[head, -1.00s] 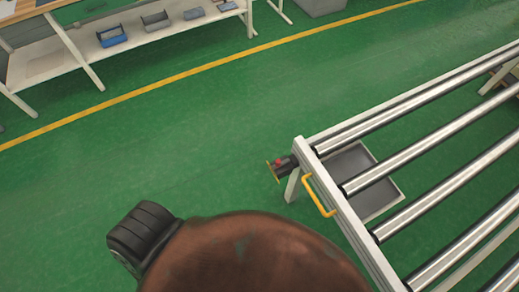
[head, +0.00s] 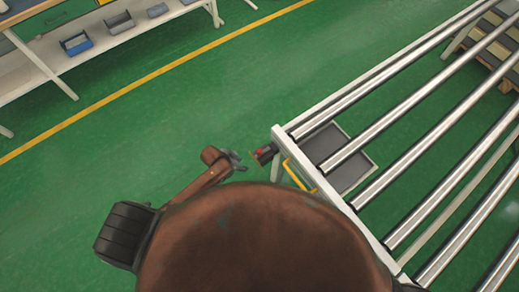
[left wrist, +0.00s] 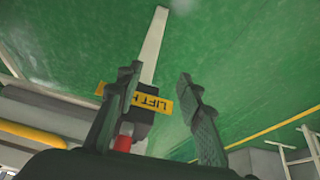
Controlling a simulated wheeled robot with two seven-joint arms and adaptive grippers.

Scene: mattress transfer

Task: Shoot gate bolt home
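A small black fixture (head: 265,155) with a red part and a yellow plate sits at the near-left corner of the roller conveyor (head: 354,219). I cannot make out a separate bolt. A yellow handle (head: 297,174) is on the conveyor's end, just below the fixture. My left gripper (head: 238,160) is open, just left of the fixture in the head view, apparently empty. In the left wrist view, the yellow plate (left wrist: 155,104), lettered "LIFT H", shows between the open fingers and is partly hidden by one. The red part (left wrist: 123,140) shows below it. My right gripper is not in view.
A grey panel or tray (head: 345,158) lies beneath the rollers. A white workbench (head: 48,68) with bins stands at the upper left. A yellow floor line (head: 130,93) crosses the green floor. The floor left of the conveyor is clear.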

